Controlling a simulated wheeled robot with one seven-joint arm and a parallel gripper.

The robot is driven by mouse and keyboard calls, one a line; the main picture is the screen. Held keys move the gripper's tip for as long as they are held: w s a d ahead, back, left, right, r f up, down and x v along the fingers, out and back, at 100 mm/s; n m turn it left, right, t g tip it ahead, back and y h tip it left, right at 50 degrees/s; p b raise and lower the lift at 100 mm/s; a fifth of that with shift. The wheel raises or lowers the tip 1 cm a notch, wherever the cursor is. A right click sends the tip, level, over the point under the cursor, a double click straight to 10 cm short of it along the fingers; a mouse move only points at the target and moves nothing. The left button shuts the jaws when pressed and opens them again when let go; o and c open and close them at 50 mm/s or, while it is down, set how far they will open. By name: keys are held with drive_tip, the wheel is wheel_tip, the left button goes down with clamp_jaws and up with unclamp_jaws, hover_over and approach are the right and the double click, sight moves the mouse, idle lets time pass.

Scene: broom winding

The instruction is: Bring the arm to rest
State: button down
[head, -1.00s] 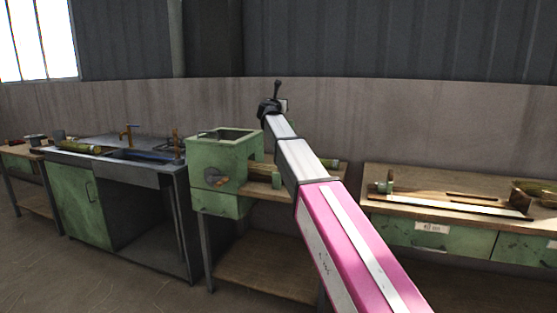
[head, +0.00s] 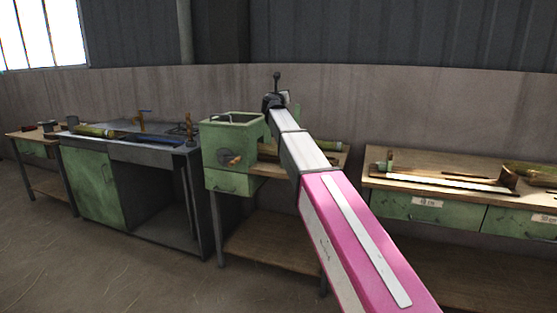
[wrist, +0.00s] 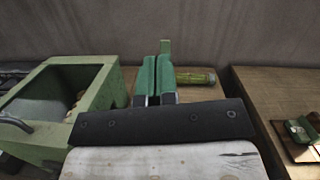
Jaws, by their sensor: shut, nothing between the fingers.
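My arm (head: 330,220), pink and white, reaches from the lower right of the head view up to the middle. Its dark end with my gripper (head: 277,88) stands out against the grey wall, above the green machine (head: 232,148). In the wrist view my gripper (wrist: 157,62) shows as two green-faced fingers close together, shut and empty. Behind them stands a green post, and a green-yellow roll (wrist: 196,78) lies on the bench to their right. The machine's open box (wrist: 60,92) is left of the fingers. I cannot tell the gap to the post.
A sink bench (head: 150,152) stands left of the machine. A low table (head: 30,140) is at far left. A bench with green drawers (head: 430,208) and long wooden tools is at right. A grey wall (head: 160,90) runs behind. The floor (head: 80,250) at lower left is clear.

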drive_tip(key=s+d+f+n+g+y, duration=0.1)
drive_tip(key=s+f+n+g+y, duration=0.4)
drive_tip(key=f+n, duration=0.65)
drive_tip(key=s+d+f+n+g+y, duration=0.15)
drive_tip(key=s+f+n, duration=0.6)
drive_tip(key=f, duration=0.75)
drive_tip(key=s+d+f+n+g+y, duration=0.15)
drive_tip(key=s+f+n+y, duration=0.35)
drive_tip(key=f+n, duration=0.65)
drive_tip(key=s+d+f+n+g+h, duration=0.2)
drive_tip(key=s+d+f+g, duration=0.1)
drive_tip(key=s+f, duration=0.4)
drive_tip(key=s+d+f+n+g+h, duration=0.2)
drive_tip(key=s+d+f+g, duration=0.2)
drive_tip(key=s, duration=0.8)
drive_tip(key=s+d+f+n+g+h, duration=0.2)
drive_tip(key=s+d+f, duration=0.4)
drive_tip(key=s+f, duration=0.3)
drive_tip(key=shift+s+d+f+n+g, duration=0.15)
drive_tip(key=shift+f+n+g, duration=0.35)
drive_tip(key=shift+g, duration=0.5)
